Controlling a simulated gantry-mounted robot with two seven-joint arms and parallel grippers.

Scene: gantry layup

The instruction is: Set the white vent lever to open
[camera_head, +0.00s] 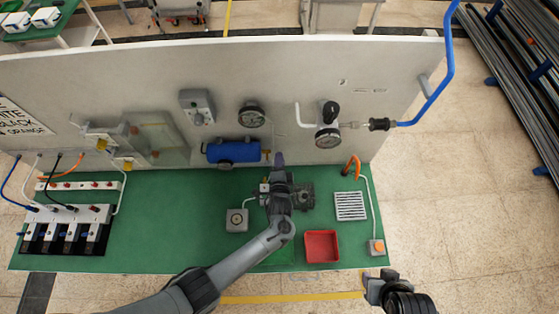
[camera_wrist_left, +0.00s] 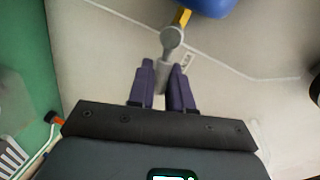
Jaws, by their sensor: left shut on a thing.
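The pale grey-white vent lever (camera_wrist_left: 171,38) shows in the left wrist view, on a yellow fitting (camera_wrist_left: 182,17) at the end of a blue tank (camera_wrist_left: 208,5). My left gripper (camera_wrist_left: 168,74) is shut on the lever's shaft, which lies between its purple fingers. In the head view my left gripper (camera_head: 279,159) is at the wall panel, just right of the blue tank (camera_head: 233,151); the lever is too small or hidden to make out there. My right gripper (camera_head: 374,283) is off the bench's front right corner, and its jaws are not clear.
Two gauges (camera_head: 251,116) (camera_head: 328,137) and a grey box (camera_head: 197,107) are on the upright panel (camera_head: 230,65). A blue pipe (camera_head: 440,85) runs at the right.

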